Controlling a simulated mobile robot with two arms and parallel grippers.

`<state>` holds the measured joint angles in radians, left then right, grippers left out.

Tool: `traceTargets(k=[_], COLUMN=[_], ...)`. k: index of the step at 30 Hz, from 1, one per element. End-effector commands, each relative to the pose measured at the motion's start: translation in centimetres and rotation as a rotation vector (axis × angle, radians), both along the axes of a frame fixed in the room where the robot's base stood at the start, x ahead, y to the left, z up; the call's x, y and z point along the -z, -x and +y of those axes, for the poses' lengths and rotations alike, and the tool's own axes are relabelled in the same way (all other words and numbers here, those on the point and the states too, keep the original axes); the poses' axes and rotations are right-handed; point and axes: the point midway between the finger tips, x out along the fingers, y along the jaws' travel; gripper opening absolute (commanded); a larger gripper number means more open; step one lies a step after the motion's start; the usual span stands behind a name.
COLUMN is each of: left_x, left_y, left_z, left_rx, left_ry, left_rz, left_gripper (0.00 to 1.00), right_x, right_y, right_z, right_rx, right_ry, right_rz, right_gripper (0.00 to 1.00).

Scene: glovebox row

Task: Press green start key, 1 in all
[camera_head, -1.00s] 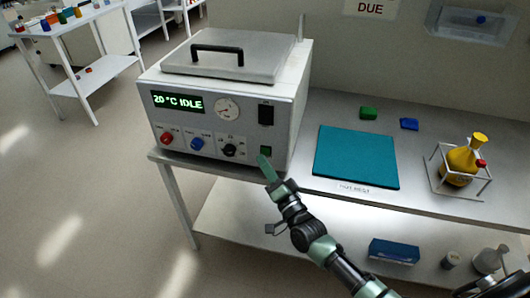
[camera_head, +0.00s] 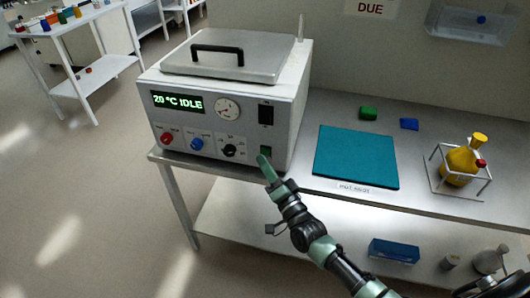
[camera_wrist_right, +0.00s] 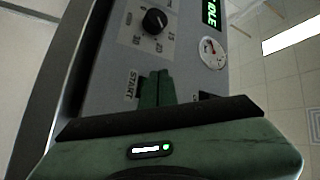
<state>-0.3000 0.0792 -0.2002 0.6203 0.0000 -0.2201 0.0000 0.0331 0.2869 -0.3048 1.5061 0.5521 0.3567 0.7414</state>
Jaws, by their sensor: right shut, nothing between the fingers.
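The white instrument box (camera_head: 230,110) stands on the bench, its display (camera_head: 178,102) reading 20 °C IDLE. The green start key (camera_head: 265,151) is at the lower right of its front panel. My right gripper (camera_head: 263,160) is shut and empty, its fingertips at the key's lower edge in the head view; I cannot tell whether they touch it. In the right wrist view the shut green fingers (camera_wrist_right: 156,90) point at the panel beside the START label (camera_wrist_right: 131,84), and the key cannot be told apart from them. My left gripper is not in view.
A red button (camera_head: 167,139), a blue button (camera_head: 197,144) and a black knob (camera_head: 229,150) sit left of the key. A dark switch (camera_head: 266,114) is above it. A teal mat (camera_head: 356,157) and a racked yellow flask (camera_head: 460,163) are to the right on the bench.

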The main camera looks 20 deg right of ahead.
Motion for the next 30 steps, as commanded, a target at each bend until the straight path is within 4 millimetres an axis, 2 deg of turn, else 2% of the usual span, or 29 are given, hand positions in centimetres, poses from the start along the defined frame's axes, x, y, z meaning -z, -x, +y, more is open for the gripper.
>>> traceTargets(k=[30], left_x=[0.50], left_y=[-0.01], left_z=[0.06], left_rx=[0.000], left_ry=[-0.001], left_rz=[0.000], left_gripper=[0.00], right_x=[0.00], right_y=[-0.85], right_z=[-0.59], right_rx=[0.000], right_ry=[0.000], right_rz=[0.000], right_gripper=[0.00])
